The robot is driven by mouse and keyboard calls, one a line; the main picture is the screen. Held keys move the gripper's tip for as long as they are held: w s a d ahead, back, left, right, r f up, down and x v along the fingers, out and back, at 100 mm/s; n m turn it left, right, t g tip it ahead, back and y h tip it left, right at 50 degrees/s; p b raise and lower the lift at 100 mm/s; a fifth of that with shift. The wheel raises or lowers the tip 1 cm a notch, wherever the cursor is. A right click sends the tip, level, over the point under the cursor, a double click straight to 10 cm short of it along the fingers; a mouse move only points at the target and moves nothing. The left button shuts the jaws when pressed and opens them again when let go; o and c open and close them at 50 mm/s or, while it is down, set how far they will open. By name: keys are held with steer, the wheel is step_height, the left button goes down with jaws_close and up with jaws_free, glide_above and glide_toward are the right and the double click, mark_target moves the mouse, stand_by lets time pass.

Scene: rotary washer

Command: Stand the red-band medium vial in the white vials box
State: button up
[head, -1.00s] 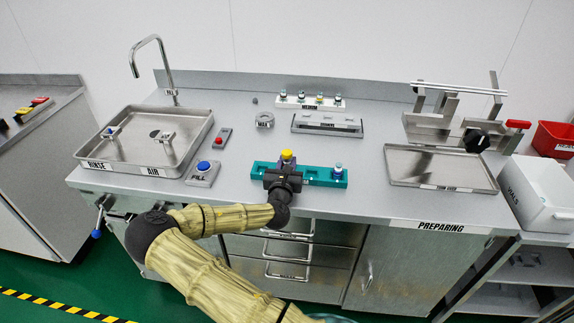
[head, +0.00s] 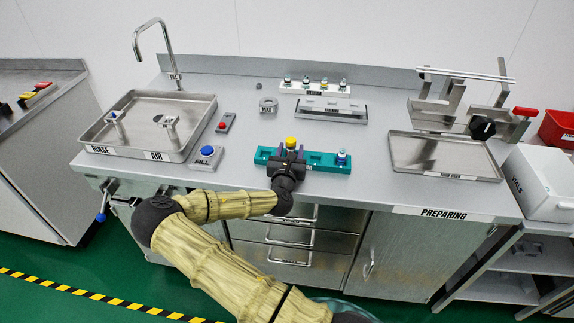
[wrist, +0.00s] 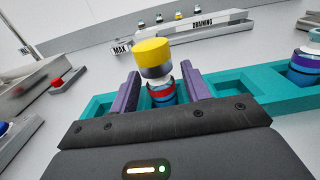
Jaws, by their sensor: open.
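The red-band vial (wrist: 161,92) has a yellow cap and stands upright in the teal rack (wrist: 240,80). In the head view its yellow cap (head: 291,142) shows above my gripper (head: 290,155). In the wrist view my gripper (wrist: 162,92) is open, with one purple finger on each side of the vial. I cannot tell whether the fingers touch it. The white vials box (head: 541,185) stands at the right end of the counter, marked VIALS; its inside cannot be seen.
Another vial (head: 341,157) stands at the teal rack's right end. A steel tray (head: 445,155) lies between the teal rack and the box. A red bin (head: 557,130) is at far right.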

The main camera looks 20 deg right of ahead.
steer(key=p+v, duration=0.4)
steer(key=v, duration=1.3)
steer(key=shift+a, duration=0.2)
steer(key=shift+s, duration=0.15)
